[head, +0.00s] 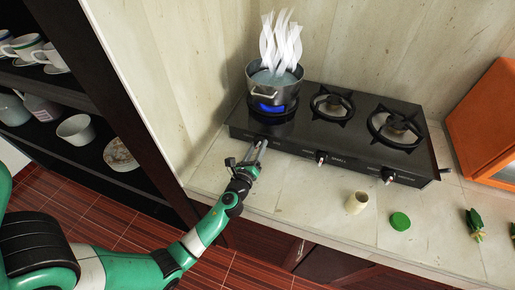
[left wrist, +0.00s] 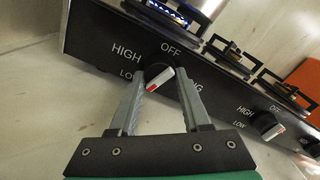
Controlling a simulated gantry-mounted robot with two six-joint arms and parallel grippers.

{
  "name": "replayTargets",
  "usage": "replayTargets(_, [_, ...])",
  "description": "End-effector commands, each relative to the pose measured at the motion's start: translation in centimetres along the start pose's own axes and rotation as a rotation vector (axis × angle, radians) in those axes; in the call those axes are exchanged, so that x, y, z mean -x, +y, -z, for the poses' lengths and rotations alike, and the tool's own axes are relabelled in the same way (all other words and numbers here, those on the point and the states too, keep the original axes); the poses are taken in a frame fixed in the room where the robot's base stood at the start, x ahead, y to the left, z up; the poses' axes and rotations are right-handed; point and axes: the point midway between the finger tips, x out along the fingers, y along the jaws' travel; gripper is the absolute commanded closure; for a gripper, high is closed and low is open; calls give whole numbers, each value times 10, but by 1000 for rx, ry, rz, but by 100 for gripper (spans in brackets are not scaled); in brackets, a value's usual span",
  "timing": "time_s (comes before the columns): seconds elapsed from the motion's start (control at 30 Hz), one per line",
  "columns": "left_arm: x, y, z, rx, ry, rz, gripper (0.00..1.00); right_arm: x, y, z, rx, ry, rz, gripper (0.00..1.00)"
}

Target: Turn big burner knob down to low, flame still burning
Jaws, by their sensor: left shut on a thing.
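The stove (head: 310,143) has knobs along its front. My left gripper (head: 258,155) is at the left end of that front. In the left wrist view its fingers (left wrist: 163,82) are shut on the leftmost knob (left wrist: 161,77), a black knob with a white bar and a red mark. The bar is tilted, with its red part at the lower left. OFF is printed above the knob, HIGH to the left and LOW at lower left. A blue flame (head: 269,107) burns under the steaming pot (head: 274,89) on the left burner. My right gripper is not in view.
Two other burners, the middle (head: 332,104) and the right (head: 397,127), are bare. A beige cup (head: 356,203) and a green lid (head: 400,221) are on the counter in front. A dark shelf with dishes stands at left. An orange box (head: 487,122) is at right.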

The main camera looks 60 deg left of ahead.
Motion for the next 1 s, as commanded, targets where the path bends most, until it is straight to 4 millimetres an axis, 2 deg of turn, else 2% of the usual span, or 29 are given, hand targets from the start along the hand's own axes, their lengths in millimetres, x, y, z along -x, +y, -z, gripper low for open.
replayTargets(0.6, [0, 0, 0, 54, 0, 0, 100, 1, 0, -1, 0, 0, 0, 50])
replayTargets(0.63, [0, 0, 0, 54, 0, 0, 47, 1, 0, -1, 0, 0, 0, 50])
replayTargets(0.77, [0, 0, 0, 53, 0, 0, 24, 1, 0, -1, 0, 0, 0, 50])
replayTargets(1.0, [0, 0, 0, 53, 0, 0, 22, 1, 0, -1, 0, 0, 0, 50])
